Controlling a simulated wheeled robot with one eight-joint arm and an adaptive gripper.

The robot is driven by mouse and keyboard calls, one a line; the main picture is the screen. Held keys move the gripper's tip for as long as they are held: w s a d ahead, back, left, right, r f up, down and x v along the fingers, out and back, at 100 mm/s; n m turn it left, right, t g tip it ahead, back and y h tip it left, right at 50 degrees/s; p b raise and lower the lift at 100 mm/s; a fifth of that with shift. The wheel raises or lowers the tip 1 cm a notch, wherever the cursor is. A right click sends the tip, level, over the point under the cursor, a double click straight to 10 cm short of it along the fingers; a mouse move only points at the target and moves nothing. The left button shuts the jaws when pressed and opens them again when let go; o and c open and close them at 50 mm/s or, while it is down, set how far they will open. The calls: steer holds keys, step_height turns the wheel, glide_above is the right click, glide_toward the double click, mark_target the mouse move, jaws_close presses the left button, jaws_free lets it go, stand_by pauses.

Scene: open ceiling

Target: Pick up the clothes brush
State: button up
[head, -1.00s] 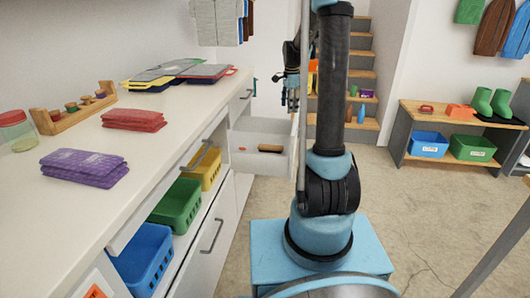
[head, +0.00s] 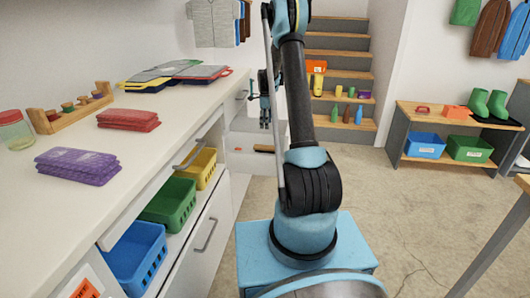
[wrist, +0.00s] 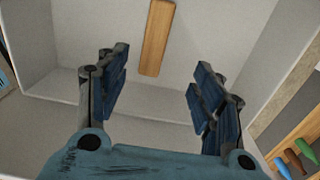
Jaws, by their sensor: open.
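The clothes brush is a long brown wooden piece (head: 264,148) lying in an open white drawer (head: 242,141) at the far end of the counter. It also shows in the wrist view (wrist: 157,38), flat on the drawer floor near the top of the picture. My gripper (head: 265,124) hangs over the drawer, above the brush. In the wrist view my gripper (wrist: 160,85) is open, with its two blue-padded fingers wide apart and nothing between them. The brush lies beyond the fingertips, between their lines and apart from them.
Drawer walls (wrist: 245,60) rise around the brush. The long white counter (head: 135,165) holds folded cloths, a jar and a wooden rack. Stairs (head: 340,80) with bottles stand behind the drawer. A shoe bench (head: 455,118) stands right. The floor between is clear.

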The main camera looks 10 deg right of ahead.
glide_above(266, 147)
steer(key=w, duration=0.2)
steer(key=f, duration=0.9)
steer(key=shift+s+d+f, duration=0.1)
steer(key=shift+s+f, duration=0.15)
steer(key=shift+f, duration=0.15)
steer(key=shift+s+f, duration=0.15)
steer(key=shift+f, duration=0.85)
steer(key=shift+s+f, duration=0.2)
steer(key=shift+f, duration=0.85)
steer(key=shift+s+f, duration=0.15)
steer(key=shift+f, duration=0.85)
steer(key=c, duration=1.3)
steer(key=shift+r, duration=0.15)
step_height(266, 147, up, 10)
steer(key=shift+f, duration=0.1)
